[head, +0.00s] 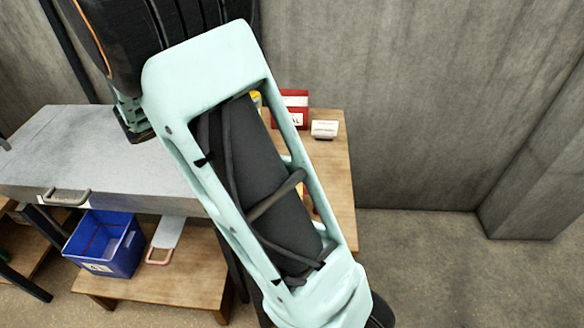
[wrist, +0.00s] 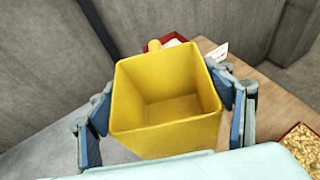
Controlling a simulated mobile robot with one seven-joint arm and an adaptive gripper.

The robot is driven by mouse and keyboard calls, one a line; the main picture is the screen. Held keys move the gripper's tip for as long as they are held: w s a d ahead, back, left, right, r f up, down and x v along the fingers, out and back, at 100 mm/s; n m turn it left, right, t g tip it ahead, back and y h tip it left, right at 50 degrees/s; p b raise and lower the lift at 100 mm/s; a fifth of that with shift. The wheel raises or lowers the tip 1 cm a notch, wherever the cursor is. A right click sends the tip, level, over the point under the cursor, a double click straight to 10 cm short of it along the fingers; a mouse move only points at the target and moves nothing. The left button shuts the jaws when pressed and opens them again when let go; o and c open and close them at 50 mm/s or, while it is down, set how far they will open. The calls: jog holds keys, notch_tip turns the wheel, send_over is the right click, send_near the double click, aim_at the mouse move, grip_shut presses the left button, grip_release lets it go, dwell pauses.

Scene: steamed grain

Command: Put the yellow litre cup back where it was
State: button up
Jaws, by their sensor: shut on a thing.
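The yellow litre cup (wrist: 165,143) fills the middle of the wrist view, its square mouth facing the camera. It looks empty inside. My gripper (wrist: 168,105) has a blue-grey finger on each side of the cup and is shut on it. In the head view my own arm hides the gripper and most of the cup. Only a small yellow patch (head: 257,97) shows past the arm's edge, beside the red box, and it looks like part of the cup. I cannot tell whether the cup's base touches a surface.
A red labelled box (head: 292,98) and a white card (head: 325,129) stand on the wooden table (head: 340,165). A red-rimmed tray of grain (wrist: 303,145) lies at right in the wrist view. A grey bench (head: 60,140) is at left, with a blue bin (head: 105,245) on the low shelf (head: 190,275).

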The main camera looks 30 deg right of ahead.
jog(key=shift+f+b, duration=0.4)
jog(key=shift+f, duration=0.35)
jog(key=s+d+f+b, duration=0.2)
jog(key=s+d+f, duration=0.2)
jog(key=d+f, duration=0.9)
jog(key=shift+d, duration=0.25)
jog(key=shift+f, duration=0.2)
jog(key=o, duration=2.1)
jog(key=shift+r, duration=0.15)
